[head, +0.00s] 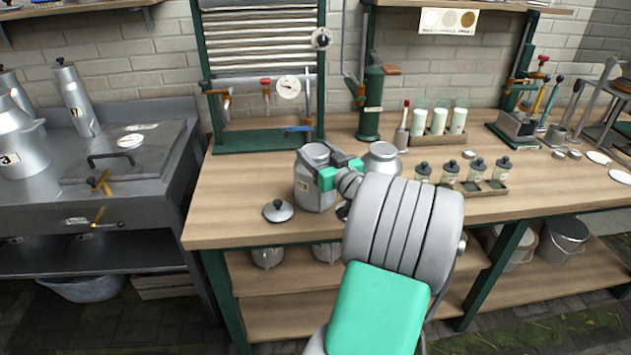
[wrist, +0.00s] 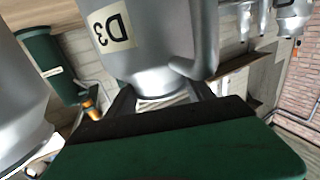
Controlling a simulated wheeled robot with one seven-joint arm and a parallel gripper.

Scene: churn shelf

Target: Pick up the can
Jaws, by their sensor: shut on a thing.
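A grey metal can (head: 309,190) with a pale label stands upright at the front of the wooden bench in the head view. The can (wrist: 150,50) fills the top of the wrist view, and its label there reads D3. My gripper (head: 334,165) comes from the right and is shut on the can near its neck. In the wrist view my gripper's dark fingers (wrist: 160,98) lie at the can's narrow part. I cannot tell whether the can's base touches the bench. Its right side is partly hidden by my gripper.
A loose round lid (head: 278,211) lies left of the can. A second can (head: 382,160) stands close behind my gripper. Several lidded jars (head: 448,172) and a rack of bottles (head: 438,138) stand farther right. The bench top (head: 225,205) is clear at left.

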